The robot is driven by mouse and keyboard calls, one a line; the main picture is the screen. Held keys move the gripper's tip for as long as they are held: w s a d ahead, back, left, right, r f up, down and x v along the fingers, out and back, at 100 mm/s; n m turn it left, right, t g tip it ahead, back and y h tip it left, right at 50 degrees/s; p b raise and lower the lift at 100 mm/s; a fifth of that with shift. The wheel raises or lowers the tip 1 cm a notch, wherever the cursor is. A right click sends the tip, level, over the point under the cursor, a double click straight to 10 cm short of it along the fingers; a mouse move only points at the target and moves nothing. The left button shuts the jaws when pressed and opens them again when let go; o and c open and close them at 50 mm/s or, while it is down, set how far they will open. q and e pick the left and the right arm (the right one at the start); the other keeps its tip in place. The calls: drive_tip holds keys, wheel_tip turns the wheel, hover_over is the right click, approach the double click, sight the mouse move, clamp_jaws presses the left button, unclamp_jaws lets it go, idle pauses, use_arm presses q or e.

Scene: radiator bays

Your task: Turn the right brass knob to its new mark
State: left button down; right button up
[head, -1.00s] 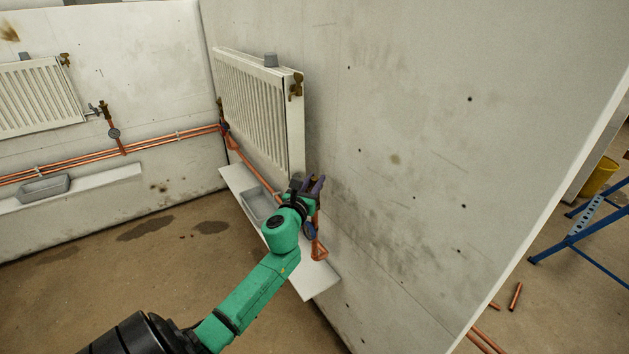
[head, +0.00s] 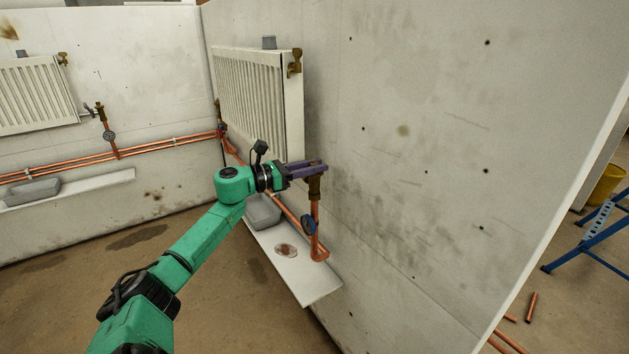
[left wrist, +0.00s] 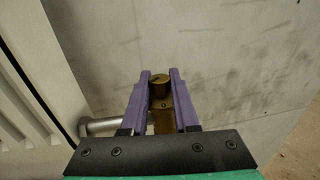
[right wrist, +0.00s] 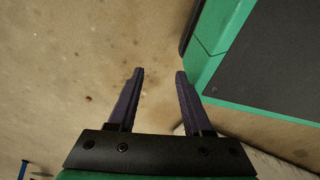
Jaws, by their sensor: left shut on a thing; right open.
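The right brass knob (left wrist: 160,84) sits on top of a brass valve (head: 315,187) at the lower right corner of the radiator on the near wall. My left gripper (head: 318,167) reaches in level from the left, its purple fingers shut on the knob. In the left wrist view one finger is on each side of the knob, and a slot shows on its top. In the head view the fingers mostly hide the knob. I cannot make out a mark. My right gripper (right wrist: 159,73) is open and empty above bare floor in the right wrist view.
The near radiator (head: 250,95) is just left of the valve. A blue-faced gauge (head: 309,226) and copper pipe sit below it. A white shelf (head: 318,286) holds a grey tray (head: 263,212) and a reddish round item (head: 286,250). Another radiator (head: 35,95) hangs on the left wall.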

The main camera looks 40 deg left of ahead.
use_arm(q)
drive_tip(key=shift+m+g+h+b, duration=0.7)
drive_tip(key=shift+m+h, duration=0.2)
drive_tip(key=shift+h, duration=0.3)
drive_tip(key=shift+m+g+h, duration=0.6)
drive_tip(key=shift+g+h, duration=0.1)
drive_tip(key=shift+h, duration=0.2)
use_arm(e)
drive_tip(key=shift+w+a+r, duration=0.15)
drive_tip(key=shift+w+r, duration=0.3)
drive_tip(key=shift+w, duration=0.3)
drive_tip(key=shift+w+a+r, duration=0.2)
drive_tip(key=shift+w+r, duration=0.3)
drive_tip(key=shift+w, duration=0.2)
drive_tip(key=shift+w+a+r, duration=0.15)
drive_tip(key=shift+w+r, duration=0.3)
drive_tip(key=shift+w, duration=0.3)
use_arm(q)
drive_tip(key=c, duration=0.7)
unclamp_jaws()
drive_tip(key=shift+s, duration=0.1)
drive_tip(key=shift+b+v, duration=0.9)
drive_tip(key=shift+v, duration=6.3)
use_arm(e)
drive_tip(key=shift+w+a+r, duration=0.25)
drive_tip(key=shift+w+r, duration=0.3)
drive_tip(key=shift+r, duration=0.15)
drive_tip(key=shift+w+a+r, duration=0.25)
drive_tip(key=shift+w+r, duration=0.25)
drive_tip(key=shift+r, duration=0.15)
